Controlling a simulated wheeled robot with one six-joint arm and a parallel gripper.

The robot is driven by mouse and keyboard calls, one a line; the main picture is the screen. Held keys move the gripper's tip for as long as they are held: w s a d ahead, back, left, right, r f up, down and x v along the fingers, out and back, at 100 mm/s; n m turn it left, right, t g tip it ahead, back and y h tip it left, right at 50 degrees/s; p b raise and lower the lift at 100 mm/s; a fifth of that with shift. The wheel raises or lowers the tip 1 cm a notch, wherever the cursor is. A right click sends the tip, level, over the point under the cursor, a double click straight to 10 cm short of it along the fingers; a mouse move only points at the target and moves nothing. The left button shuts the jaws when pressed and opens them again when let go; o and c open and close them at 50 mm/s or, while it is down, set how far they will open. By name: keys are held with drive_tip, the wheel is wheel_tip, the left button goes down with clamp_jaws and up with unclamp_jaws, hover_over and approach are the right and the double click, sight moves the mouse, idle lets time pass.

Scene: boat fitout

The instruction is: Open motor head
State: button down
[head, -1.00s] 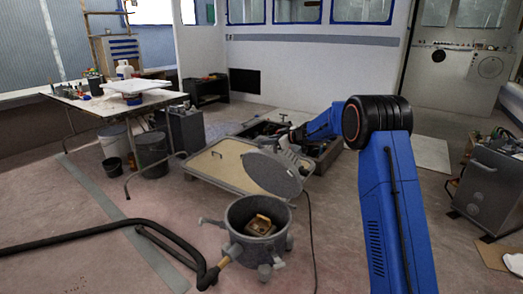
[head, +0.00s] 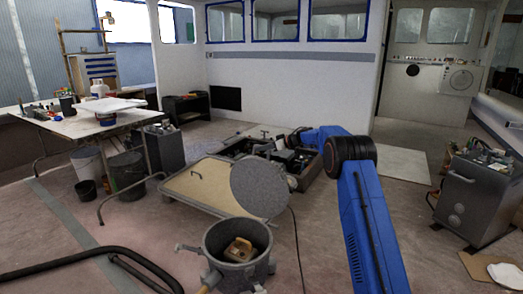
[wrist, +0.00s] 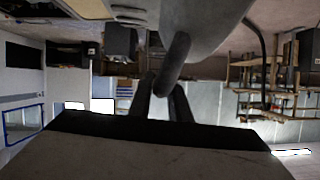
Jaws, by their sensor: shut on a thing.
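The motor (head: 237,252) is a grey round housing on the floor in the head view. Its top is open, and a brown-yellow part (head: 238,249) shows inside. The motor head, a round grey lid (head: 259,189), stands nearly upright above the housing's back rim. In the wrist view, the lid's grey surface (wrist: 212,22) fills the upper middle, with a dark round bar (wrist: 173,62) in front of it. My gripper (wrist: 161,88) has both fingers shut on this bar. In the head view, the lid mostly hides my gripper.
A low tan hatch panel (head: 205,190) lies behind the motor, beside an open floor box (head: 318,186) with parts. A dark hose (head: 90,252) lies at front left. A worktable (head: 75,125) is at left, and a grey cabinet (head: 470,200) at right.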

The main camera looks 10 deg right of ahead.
drive_tip(key=shift+w, duration=0.15)
drive_tip(key=c, duration=1.6)
unclamp_jaws()
drive_tip(key=shift+c, duration=0.2)
drive_tip(key=v, duration=1.7)
drive_tip(key=shift+d, duration=0.2)
drive_tip(key=shift+r, duration=0.1)
